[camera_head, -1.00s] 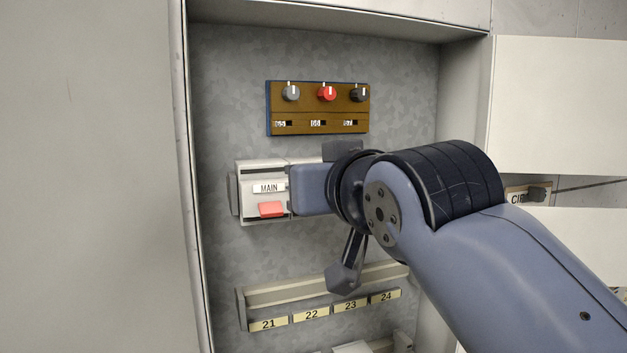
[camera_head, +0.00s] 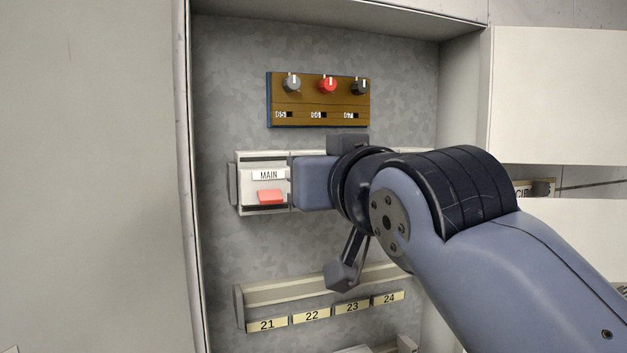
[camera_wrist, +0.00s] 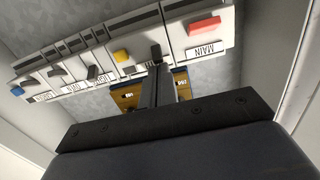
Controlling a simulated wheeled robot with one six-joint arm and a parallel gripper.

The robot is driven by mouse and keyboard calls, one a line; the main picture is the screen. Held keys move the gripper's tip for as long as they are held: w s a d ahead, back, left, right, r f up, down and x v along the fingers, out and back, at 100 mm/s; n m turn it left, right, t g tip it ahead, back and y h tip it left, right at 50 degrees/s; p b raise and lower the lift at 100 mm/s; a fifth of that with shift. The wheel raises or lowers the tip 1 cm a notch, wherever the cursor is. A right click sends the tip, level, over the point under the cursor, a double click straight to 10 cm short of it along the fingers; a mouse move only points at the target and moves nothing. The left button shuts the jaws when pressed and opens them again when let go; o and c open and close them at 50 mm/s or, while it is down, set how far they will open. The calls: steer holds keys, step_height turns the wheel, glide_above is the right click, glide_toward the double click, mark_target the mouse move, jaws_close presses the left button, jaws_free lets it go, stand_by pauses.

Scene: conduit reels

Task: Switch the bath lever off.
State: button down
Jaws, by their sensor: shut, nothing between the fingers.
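In the head view my arm and wrist hide the fingers and most of the row.
The MAIN breaker (camera_head: 263,180) with its red lever (camera_head: 271,196) stands at the row's left end. Above is a brown board (camera_head: 318,101) with three knobs. Below is a rail with tags 21 to 24 (camera_head: 312,315). The cabinet's side wall (camera_head: 184,180) bounds the recess on the left.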

steer(key=shift+s+f+t+b, duration=0.15)
steer(key=shift+f+t+b, duration=0.4)
steer(key=shift+b, duration=1.45)
steer(key=shift+t+b, duration=0.35)
steer(key=shift+b, duration=0.65)
steer(key=shift+s+d+f+t+y+b, duration=0.15)
steer(key=shift+t+b, duration=0.25)
steer(key=shift+b, duration=0.8)
steer(key=shift+a+f+t+y+b, duration=0.15)
steer(key=shift+t+y+b, duration=0.2)
steer(key=shift+b, duration=0.8)
steer(key=shift+s+d+f+t+y+b, duration=0.1)
steer(key=shift+f+t+y+b, duration=0.5)
steer(key=shift+b, duration=2.8)
steer(key=shift+r+t+h, duration=0.15)
steer(key=shift+t+h, duration=0.15)
steer(key=shift+t, duration=0.15)
steer(key=shift+r, duration=0.1)
